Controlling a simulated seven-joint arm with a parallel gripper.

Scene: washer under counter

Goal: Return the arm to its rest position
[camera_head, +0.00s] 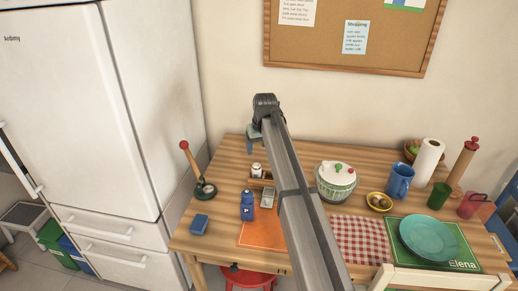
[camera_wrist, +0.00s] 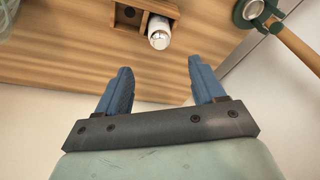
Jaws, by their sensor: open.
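My arm reaches up from the bottom of the head view, over the wooden table (camera_head: 228,160), to its back edge near the wall. My gripper (camera_head: 249,147) hangs there and is mostly hidden by its own wrist. In the wrist view, the two blue fingers of my gripper (camera_wrist: 159,66) stand well apart with nothing between them. A white-capped jar (camera_wrist: 159,32) in a small wooden holder (camera_wrist: 128,16) lies beyond the fingertips, apart from them.
A green plunger-like tool with a wooden handle (camera_head: 190,158) stands left. A blue bottle (camera_head: 247,205), lidded bowl (camera_head: 336,180), blue mug (camera_head: 399,181) and teal plate (camera_head: 428,238) are on the table. The fridge (camera_head: 90,110) rises left; a corkboard (camera_head: 390,35) hangs behind.

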